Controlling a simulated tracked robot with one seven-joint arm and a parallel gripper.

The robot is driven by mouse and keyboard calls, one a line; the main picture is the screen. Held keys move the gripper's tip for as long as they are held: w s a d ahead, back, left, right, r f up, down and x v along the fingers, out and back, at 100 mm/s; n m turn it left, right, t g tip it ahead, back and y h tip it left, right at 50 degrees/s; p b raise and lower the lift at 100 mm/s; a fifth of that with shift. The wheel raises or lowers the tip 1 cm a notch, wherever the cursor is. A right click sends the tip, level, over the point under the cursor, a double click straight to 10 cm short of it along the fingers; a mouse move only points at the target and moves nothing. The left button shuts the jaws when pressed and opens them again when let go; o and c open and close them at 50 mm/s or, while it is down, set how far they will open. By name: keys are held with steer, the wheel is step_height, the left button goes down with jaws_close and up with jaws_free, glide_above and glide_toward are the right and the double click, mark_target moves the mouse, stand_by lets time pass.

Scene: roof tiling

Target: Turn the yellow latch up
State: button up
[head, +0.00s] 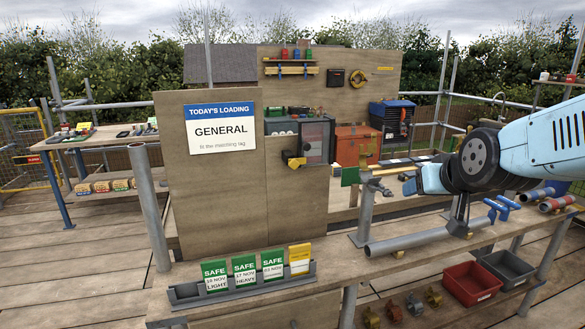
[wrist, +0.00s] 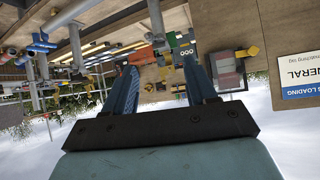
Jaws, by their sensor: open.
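The yellow latch (head: 298,162) is a small block with a dark part at its left, on the lower left front of a grey box with a clear door (head: 317,140). It appears to lie sideways; its exact angle is too small to tell. The wrist view is upside down and shows the yellow latch (wrist: 251,52) beside the box (wrist: 228,75), right of the fingers. My gripper (head: 420,181) is in the air over the bench, well right of the latch and apart from it. In the wrist view its two blue fingers (wrist: 163,78) stand apart with nothing between them.
A wooden board (head: 205,205) with a loading sign (head: 220,129) stands left of the box. A green plate (head: 350,177) on a post lies between my gripper and the latch. A tag rack (head: 245,286) and a grey pipe (head: 415,238) are on the front bench.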

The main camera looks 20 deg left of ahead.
steer(key=w+a+f+n+t+y, duration=0.1)
steer(key=w+a+y, duration=0.15)
steer(key=a, duration=0.35)
steer(key=w+a+f+n+t+y, duration=0.1)
steer(key=w+a+t, duration=0.1)
steer(key=w+a, duration=0.35)
steer(key=n+t+y, duration=0.1)
steer(key=t+y, duration=0.1)
steer(key=y, duration=0.1)
glide_toward(294, 166)
steer(key=shift+h, duration=0.25)
steer(key=x, duration=0.9)
steer(key=shift+s+r, duration=0.1)
steer(key=shift+r, duration=0.05)
